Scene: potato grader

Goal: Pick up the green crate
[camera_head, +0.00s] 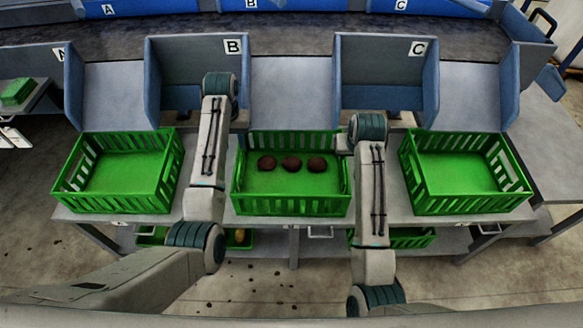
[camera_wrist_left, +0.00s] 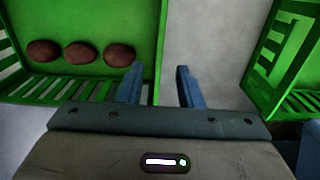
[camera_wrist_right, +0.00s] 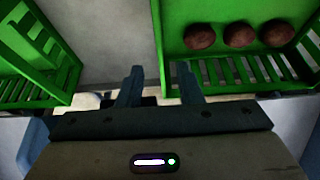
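The middle green crate (camera_head: 292,207) stands on the grey bench and holds three dark red potatoes (camera_head: 291,163) in a row. My left gripper (camera_head: 240,128) is at the crate's left end, my right gripper (camera_head: 345,143) at its right end. In the left wrist view the fingers (camera_wrist_left: 158,82) are apart, with the crate's end wall (camera_wrist_left: 158,50) lined up between them. In the right wrist view the fingers (camera_wrist_right: 159,84) are also apart, and the opposite end wall (camera_wrist_right: 158,40) lies between them. I cannot tell whether any finger touches the crate.
An empty green crate (camera_head: 120,204) stands to the left and another (camera_head: 470,206) to the right, with narrow bench gaps between. Grey chutes marked B (camera_head: 232,47) and C (camera_head: 417,48) rise behind. More green crates (camera_head: 400,239) sit on a lower shelf.

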